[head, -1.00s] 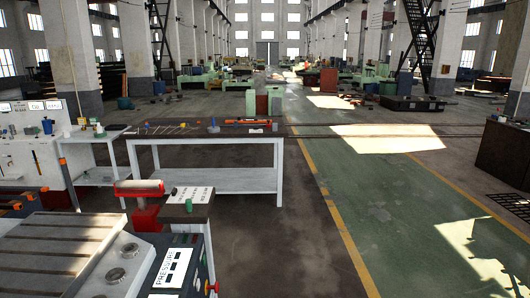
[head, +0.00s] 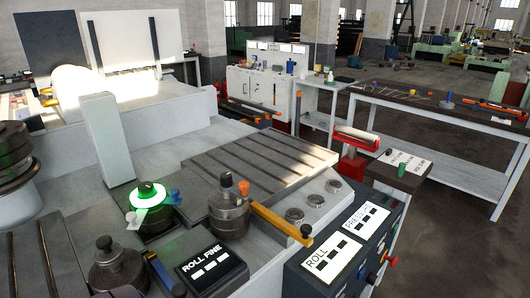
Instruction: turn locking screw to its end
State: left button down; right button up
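On the bender's grey bed, a round dark fixture (head: 152,212) carries a glowing white-green ring and a dark green knob (head: 147,188) on top. Another dark roll with a black knob (head: 104,244) stands at front left. No label marks the locking screw, so I cannot tell for certain which knob it is. Neither of my grippers shows.
A ROLL FINE panel (head: 210,267) and a ROLL/PRESSURE control box (head: 327,262) line the front. A yellow bar with a black knob (head: 282,222) lies beside the slotted plate (head: 260,165). An upright grey block (head: 107,139) stands behind. A workbench (head: 430,120) is at the right.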

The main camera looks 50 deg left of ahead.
aim_at(226, 181)
jog(key=u, duration=1.7)
